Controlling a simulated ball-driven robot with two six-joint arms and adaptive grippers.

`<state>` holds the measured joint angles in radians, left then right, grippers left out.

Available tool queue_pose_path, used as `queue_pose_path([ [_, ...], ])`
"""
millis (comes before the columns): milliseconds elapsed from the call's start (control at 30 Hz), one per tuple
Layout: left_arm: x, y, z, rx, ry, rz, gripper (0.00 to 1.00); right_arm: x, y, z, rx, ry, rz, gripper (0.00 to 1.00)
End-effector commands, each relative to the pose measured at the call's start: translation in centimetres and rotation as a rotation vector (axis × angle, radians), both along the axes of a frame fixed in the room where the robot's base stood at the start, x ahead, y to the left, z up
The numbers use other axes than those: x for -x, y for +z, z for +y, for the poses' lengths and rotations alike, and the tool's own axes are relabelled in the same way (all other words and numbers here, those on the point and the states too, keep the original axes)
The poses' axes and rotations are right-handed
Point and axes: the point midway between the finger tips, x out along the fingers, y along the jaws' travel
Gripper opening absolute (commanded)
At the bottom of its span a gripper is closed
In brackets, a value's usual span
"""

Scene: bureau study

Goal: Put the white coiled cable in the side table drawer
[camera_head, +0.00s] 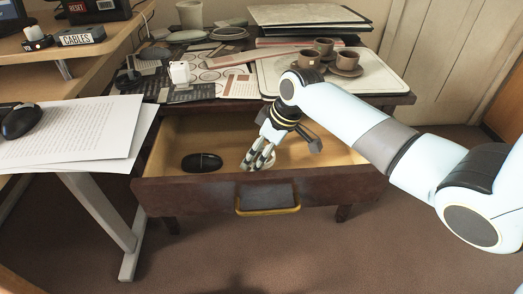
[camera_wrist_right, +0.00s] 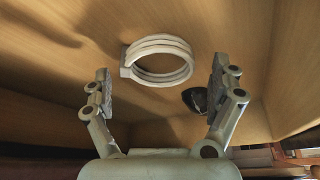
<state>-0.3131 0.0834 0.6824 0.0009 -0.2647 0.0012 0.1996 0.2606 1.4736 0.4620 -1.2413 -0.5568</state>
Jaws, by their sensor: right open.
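The side table drawer (camera_head: 330,183) is pulled open, and its pale wooden inside shows. The white coiled cable (camera_wrist_right: 160,41) lies on the drawer floor as a ring of several loops with a small clasp on its left side. My right gripper (camera_head: 258,163) is inside the drawer, pointing down. In the right wrist view its open fingers (camera_wrist_right: 160,76) stand to either side of the cable, with nothing gripped. In the head view the fingers hide most of the cable. My left gripper is not in view.
A black mouse (camera_head: 202,162) lies in the drawer, left of my right gripper. The table top above holds papers, a tray (camera_head: 388,80) with brown cups, and a white charger-like item (camera_head: 179,73). A desk with papers (camera_head: 75,130) stands at left.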

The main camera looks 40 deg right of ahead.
Motion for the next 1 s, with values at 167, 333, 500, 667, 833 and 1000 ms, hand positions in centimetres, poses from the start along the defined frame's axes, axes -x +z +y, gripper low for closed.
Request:
queue_pose_path([
  [167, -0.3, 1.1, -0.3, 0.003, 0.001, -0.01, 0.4, 0.7, 2.5, -0.5, 0.003, 0.002, -0.003, 0.93],
  [333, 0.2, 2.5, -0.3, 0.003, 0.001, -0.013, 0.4, 1.9, 6.3, -1.2, 0.004, 0.001, -0.005, 0.93],
  [500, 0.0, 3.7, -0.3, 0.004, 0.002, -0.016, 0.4, 3.1, 9.4, -1.8, 0.002, 0.001, -0.003, 0.93],
  [667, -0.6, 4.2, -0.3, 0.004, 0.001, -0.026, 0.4, 3.8, 10.9, -2.2, 0.001, 0.0, -0.002, 0.93],
  [833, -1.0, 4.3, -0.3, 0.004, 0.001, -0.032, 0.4, 4.0, 11.3, -2.2, 0.0, 0.0, -0.001, 0.93],
  [1000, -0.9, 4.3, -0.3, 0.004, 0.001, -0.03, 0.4, 4.0, 11.2, -2.2, 0.0, 0.0, 0.0, 0.93],
])
